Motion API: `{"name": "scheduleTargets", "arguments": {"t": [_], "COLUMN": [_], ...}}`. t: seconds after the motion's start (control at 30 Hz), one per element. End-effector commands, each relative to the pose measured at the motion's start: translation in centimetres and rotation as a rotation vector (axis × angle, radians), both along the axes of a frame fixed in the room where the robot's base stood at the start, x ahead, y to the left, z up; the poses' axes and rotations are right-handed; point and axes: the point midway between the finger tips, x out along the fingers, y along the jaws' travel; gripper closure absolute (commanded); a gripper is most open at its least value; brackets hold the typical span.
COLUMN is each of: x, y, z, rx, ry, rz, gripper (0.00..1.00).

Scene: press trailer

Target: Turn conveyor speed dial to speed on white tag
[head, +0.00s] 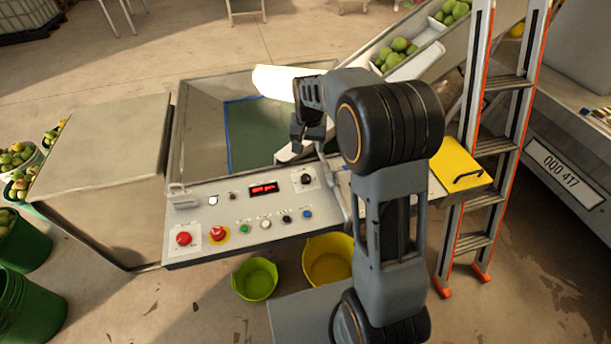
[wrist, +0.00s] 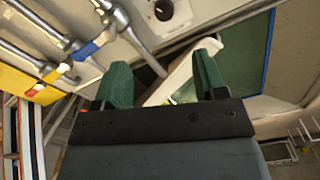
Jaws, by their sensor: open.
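The speed dial (head: 306,179) is a black round knob on a white plate, at the upper right of the grey control panel (head: 215,242).
The panel carries a red display (head: 263,188), a red button (head: 183,239), a red knob on yellow (head: 217,233) and several small buttons. Metal pipes with a blue-handled valve (wrist: 90,48) lie beside the dial. A ladder (head: 490,150) stands right.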

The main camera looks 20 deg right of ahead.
Motion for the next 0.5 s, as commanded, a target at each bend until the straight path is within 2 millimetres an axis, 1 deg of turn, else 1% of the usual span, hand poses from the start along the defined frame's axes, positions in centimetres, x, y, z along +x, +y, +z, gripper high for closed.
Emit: {"name": "scheduleTargets", "arguments": {"t": [0.03,0.2,0.37,0.5], "x": [0.8,2.3,2.5,2.5], "y": [0.0,-0.1,-0.1,0.0], "z": [-1.0,-3.0,-5.0,-7.5], "rx": [0.001,0.001,0.001,0.001], "ry": [0.015,0.039,0.047,0.047], "rz": [-0.014,-0.044,-0.051,-0.051], "gripper": [0.35,0.35,0.35,0.35]}}
